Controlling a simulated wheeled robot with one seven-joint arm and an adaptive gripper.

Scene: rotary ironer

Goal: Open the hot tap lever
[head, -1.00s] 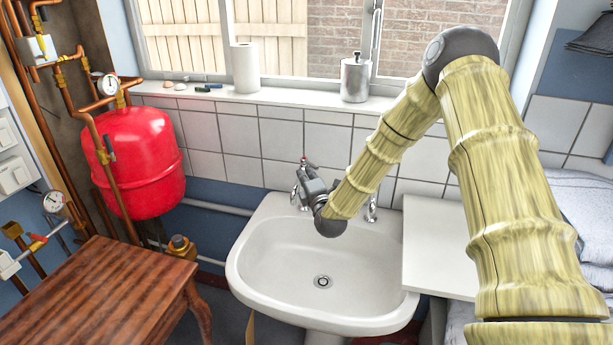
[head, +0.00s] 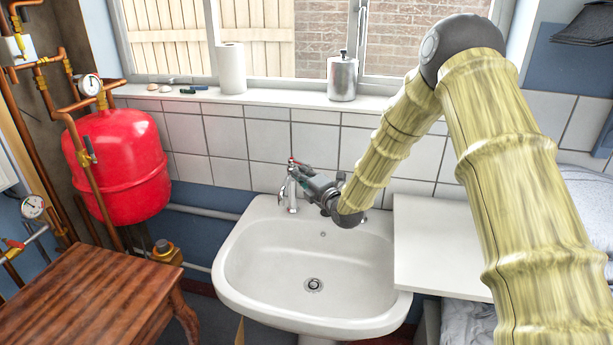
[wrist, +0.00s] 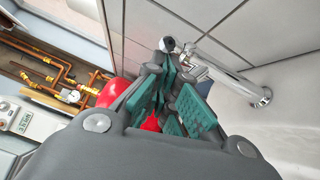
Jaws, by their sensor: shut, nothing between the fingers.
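The hot tap is a chrome tap (head: 291,194) at the back left of the white sink (head: 228,270), with a small red mark near its top. Its chrome body and spout (wrist: 228,62) also show in the wrist view, right of the fingers. My gripper (head: 302,172) is shut and empty, just right of the tap's top and pointing left toward it. In the wrist view the green-padded fingers (wrist: 160,75) lie close to the tap's round dark-and-white end. I cannot tell whether they touch it, or how far the lever is turned.
A second tap stands at the sink's back right, mostly hidden by my arm. A tiled wall rises close behind. A white board (head: 440,245) adjoins the sink's right, a wooden table (head: 90,290) and red tank (head: 118,165) stand left. The sink bowl is empty.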

